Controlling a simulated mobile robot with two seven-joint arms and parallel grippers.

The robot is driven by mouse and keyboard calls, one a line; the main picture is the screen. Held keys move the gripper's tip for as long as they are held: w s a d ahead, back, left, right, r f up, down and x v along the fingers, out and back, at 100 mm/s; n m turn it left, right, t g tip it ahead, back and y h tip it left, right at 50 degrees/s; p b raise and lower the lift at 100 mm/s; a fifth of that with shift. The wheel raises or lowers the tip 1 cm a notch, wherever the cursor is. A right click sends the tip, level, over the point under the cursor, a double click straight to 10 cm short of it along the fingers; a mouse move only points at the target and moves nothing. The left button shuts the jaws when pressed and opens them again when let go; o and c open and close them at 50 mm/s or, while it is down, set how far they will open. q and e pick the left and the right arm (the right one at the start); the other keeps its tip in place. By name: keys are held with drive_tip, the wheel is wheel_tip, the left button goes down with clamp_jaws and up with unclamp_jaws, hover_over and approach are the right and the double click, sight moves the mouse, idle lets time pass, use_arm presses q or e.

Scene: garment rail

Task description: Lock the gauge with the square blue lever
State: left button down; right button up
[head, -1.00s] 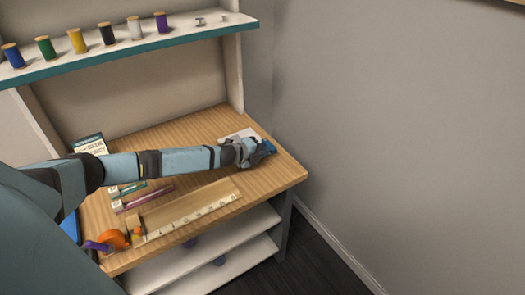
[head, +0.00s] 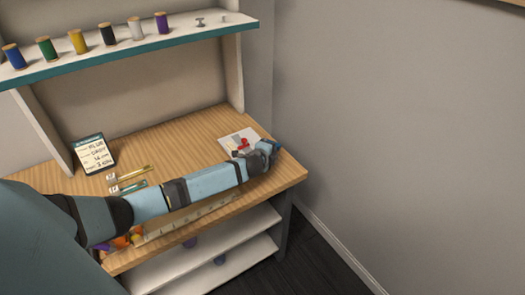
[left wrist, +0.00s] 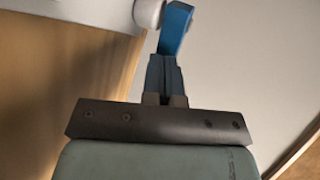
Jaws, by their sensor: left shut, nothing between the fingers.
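The gauge appears as a white plate (head: 228,137) with grey parts and a red piece (head: 241,147), at the right back of the wooden table. My left gripper (head: 268,150) is at the plate's right side, partly hiding it. In the left wrist view, my left gripper (left wrist: 162,62) is shut with nothing between its fingers. A blue lever (left wrist: 176,28) lies just beyond its fingertips, touching or almost touching them. A white rounded part (left wrist: 148,12) is beside the lever. Whether the lever is locked cannot be told. My right gripper is not in view.
A written card (head: 95,154) stands at the back left of the table. Small tools (head: 128,178) lie before it. My arm crosses the table and partly covers a ruler (head: 190,218) and an orange item (head: 120,241). Several thread spools stand on the shelf (head: 130,47) above.

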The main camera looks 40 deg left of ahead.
use_arm(q)
drive_tip(key=shift+w+d+f+n+g+y+b, duration=0.1)
drive_tip(key=shift+w+d+n+g+y+b, duration=0.1)
drive_tip(key=shift+n+y, duration=0.35)
drive_tip(key=shift+w+d+f+n+g+y+b, duration=0.1)
drive_tip(key=shift+w+d+n+y, duration=0.1)
drive_tip(key=shift+n+y, duration=0.3)
drive_tip(key=shift+w+d+n+g+y+b, duration=0.1)
drive_tip(key=shift+w+n+g+y+b, duration=0.4)
drive_tip(key=shift+n+y, duration=0.45)
drive_tip(key=n+y, duration=0.1)
drive_tip(key=w+n+g+y+b, duration=0.1)
drive_tip(key=shift+r+g+y, duration=0.1)
drive_tip(key=shift+g+y, duration=0.2)
drive_tip(key=shift+r+n, duration=0.1)
drive_tip(key=shift+n, duration=0.2)
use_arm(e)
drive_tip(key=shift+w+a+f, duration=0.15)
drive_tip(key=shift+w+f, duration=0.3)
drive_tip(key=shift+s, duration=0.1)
